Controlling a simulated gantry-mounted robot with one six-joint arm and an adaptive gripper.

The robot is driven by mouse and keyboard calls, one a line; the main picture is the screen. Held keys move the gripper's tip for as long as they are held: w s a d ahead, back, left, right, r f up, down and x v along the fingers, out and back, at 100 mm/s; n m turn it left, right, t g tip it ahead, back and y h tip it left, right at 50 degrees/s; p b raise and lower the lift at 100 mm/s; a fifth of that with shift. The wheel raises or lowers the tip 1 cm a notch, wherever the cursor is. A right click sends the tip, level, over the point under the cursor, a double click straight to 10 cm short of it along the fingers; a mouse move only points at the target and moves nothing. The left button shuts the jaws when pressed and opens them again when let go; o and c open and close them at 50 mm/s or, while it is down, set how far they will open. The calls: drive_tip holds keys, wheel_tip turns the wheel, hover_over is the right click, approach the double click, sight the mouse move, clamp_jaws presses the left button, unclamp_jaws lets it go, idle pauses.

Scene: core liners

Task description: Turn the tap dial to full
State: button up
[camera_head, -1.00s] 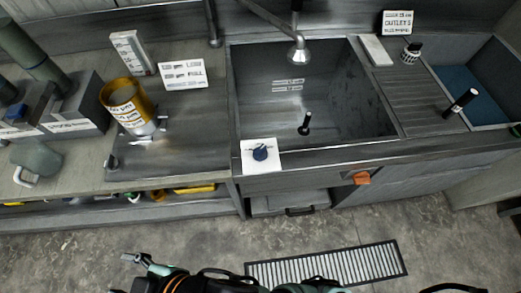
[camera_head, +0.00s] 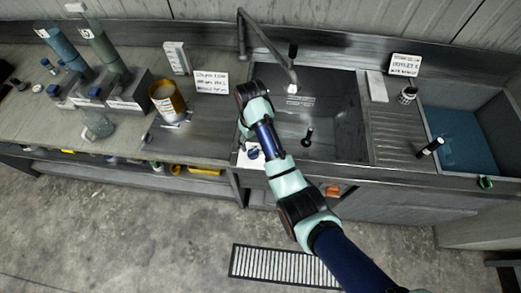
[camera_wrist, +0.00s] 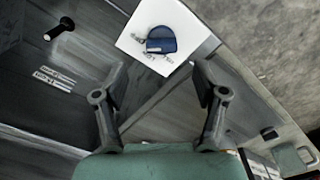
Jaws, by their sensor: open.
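The tap dial (camera_wrist: 161,40) is a dark blue knob on a white plate (camera_wrist: 184,20) with small printed marks around it, seen in the wrist view above and ahead of my fingertips. In the head view the dial (camera_head: 253,153) sits on the front rim of the sink, partly covered by my arm. My gripper (camera_wrist: 158,82) is open and empty, its two fingers apart, pointing toward the dial without touching it. The fingers are hidden in the head view. The tap spout (camera_head: 292,87) hangs over the sink.
The sink basin (camera_head: 343,135) has an upright black-handled plug in it. A yellow can (camera_head: 168,103) and a printed card (camera_head: 211,83) stand on the left bench. An orange handle (camera_head: 334,191) is on the cabinet front. A blue-floored basin (camera_head: 470,140) lies at the right.

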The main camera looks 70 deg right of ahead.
sight(253, 151)
drive_tip(key=shift+w+f, duration=0.1)
drive_tip(key=shift+f, duration=0.3)
wheel_tip(253, 151, down, 7)
drive_tip(key=shift+f+b, duration=0.15)
drive_tip(key=shift+b, duration=0.65)
drive_tip(key=shift+c, duration=0.2)
drive_tip(key=c, duration=1.1)
